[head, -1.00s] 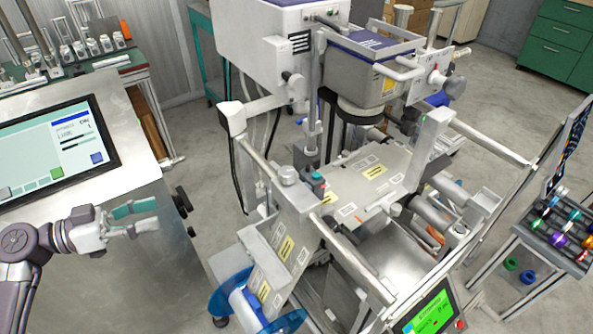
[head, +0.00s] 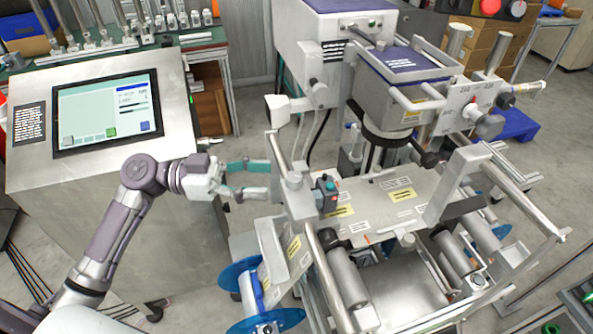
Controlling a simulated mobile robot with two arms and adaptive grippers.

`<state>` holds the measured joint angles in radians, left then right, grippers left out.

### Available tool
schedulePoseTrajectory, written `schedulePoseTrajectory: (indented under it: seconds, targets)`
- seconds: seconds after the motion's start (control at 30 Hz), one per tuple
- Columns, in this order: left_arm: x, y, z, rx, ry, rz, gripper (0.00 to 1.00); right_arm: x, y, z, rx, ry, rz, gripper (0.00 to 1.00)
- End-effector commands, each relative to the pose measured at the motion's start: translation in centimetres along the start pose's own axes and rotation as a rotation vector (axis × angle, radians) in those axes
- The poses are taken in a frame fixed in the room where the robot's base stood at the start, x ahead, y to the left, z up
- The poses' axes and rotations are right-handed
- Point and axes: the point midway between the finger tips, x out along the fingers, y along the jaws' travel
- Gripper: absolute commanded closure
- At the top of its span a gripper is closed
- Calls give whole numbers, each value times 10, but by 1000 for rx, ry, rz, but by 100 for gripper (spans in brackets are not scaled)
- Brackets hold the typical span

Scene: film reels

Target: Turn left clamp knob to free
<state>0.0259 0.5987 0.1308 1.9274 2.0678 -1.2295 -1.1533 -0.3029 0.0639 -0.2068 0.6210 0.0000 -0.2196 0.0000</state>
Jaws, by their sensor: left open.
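A silver round knob (head: 294,181) stands on the left end of the machine's label table (head: 372,212); it looks like the left clamp knob, but its setting cannot be read. My left gripper (head: 268,180) is open, with its teal-and-grey fingers pointing right. In the picture its fingertips are just left of the silver knob, with nothing between them. I cannot tell whether they touch it. My right gripper is not in view.
The console with a touchscreen (head: 107,112) is at left. Blue film reels (head: 246,275) hang below the table. The print unit (head: 400,90) rises behind it.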

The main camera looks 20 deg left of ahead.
Motion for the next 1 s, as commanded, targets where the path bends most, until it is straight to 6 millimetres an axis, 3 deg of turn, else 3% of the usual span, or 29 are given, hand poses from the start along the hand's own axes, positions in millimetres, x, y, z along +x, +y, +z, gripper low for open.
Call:
schedulePoseTrajectory:
  seconds: [0.1, 0.3, 0.5, 0.77, 1.0]
  targets:
    - [26, 0, -5, 1, 4, 3, 44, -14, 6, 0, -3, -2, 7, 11]
    - [56, 0, -3, 1, 2, 2, 44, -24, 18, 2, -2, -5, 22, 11]
    - [67, 0, -1, 1, 1, 0, 44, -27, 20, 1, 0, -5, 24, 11]
    - [68, 0, 0, 1, 0, 0, 44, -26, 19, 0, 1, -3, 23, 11]
    - [68, 0, 0, 1, 0, 0, 84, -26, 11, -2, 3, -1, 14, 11]
